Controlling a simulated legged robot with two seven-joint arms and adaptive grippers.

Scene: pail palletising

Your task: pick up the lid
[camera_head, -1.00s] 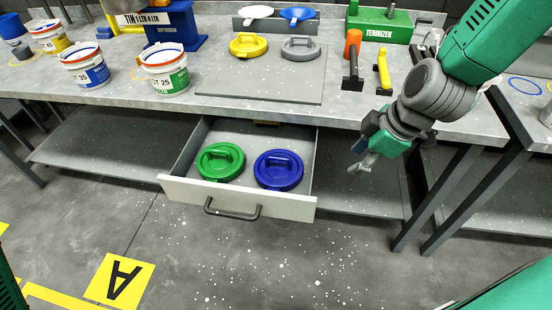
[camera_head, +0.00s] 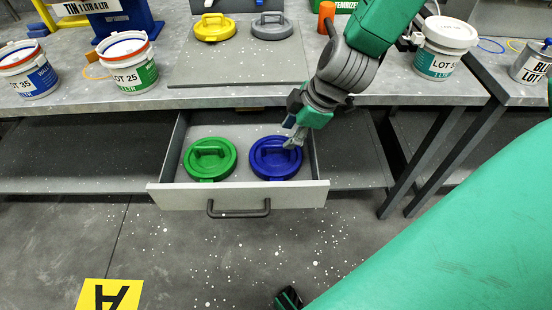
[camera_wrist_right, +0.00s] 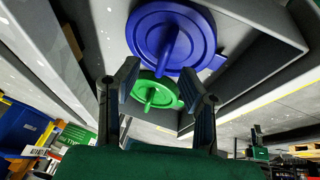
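A blue lid (camera_head: 272,168) with a raised handle lies in the right half of the open drawer (camera_head: 180,198). A green lid (camera_head: 208,172) lies to its left. My right gripper (camera_head: 294,135) is over the back right part of the blue lid, with its fingers pointing down. In the right wrist view, the fingers (camera_wrist_right: 160,82) are apart with nothing between them. The blue lid (camera_wrist_right: 150,28) and its handle show just beyond the fingertips, with the green lid (camera_wrist_right: 152,98) farther off. I cannot tell whether the fingers touch the handle.
The bench top (camera_head: 170,97) overhangs the drawer's back. On it are a yellow lid (camera_head: 214,33), a grey lid (camera_head: 272,30), white pails at the left (camera_head: 138,77) and a lidded pail (camera_head: 438,66) at the right. The floor in front is clear.

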